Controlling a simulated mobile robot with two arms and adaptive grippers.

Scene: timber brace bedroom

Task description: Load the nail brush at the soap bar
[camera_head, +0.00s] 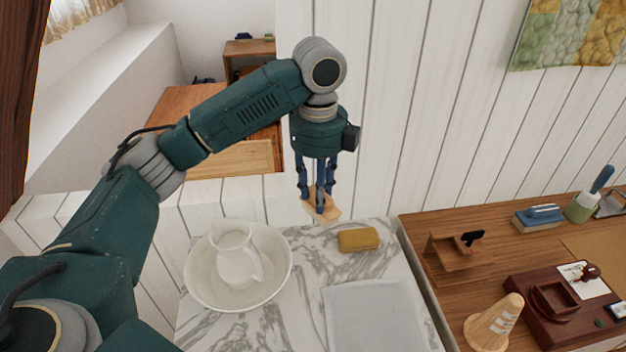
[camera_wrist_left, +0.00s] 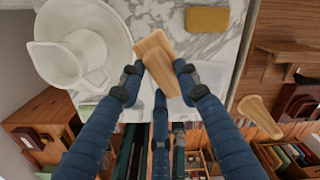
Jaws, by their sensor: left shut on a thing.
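My left gripper (camera_head: 318,208) is shut on the nail brush (camera_head: 328,209), a light wooden block, and holds it above the back edge of the marble top. In the left wrist view the brush (camera_wrist_left: 156,60) sits between the blue fingertips (camera_wrist_left: 157,82); its bristles cannot be made out. The soap bar (camera_head: 358,239), a mustard-yellow block, lies on the marble top to the right of and below the brush in the head view. It also shows in the left wrist view (camera_wrist_left: 207,19). The brush and the soap are apart. My right gripper is not in view.
A white basin (camera_head: 196,287) with a white pitcher (camera_head: 236,262) stands left on the marble top (camera_head: 303,240). A pale grey cloth (camera_head: 372,315) lies in front of the soap. A wooden desk (camera_head: 440,290) at right holds a wooden cone (camera_head: 492,325) and stationery. A white plank wall (camera_head: 420,120) stands behind.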

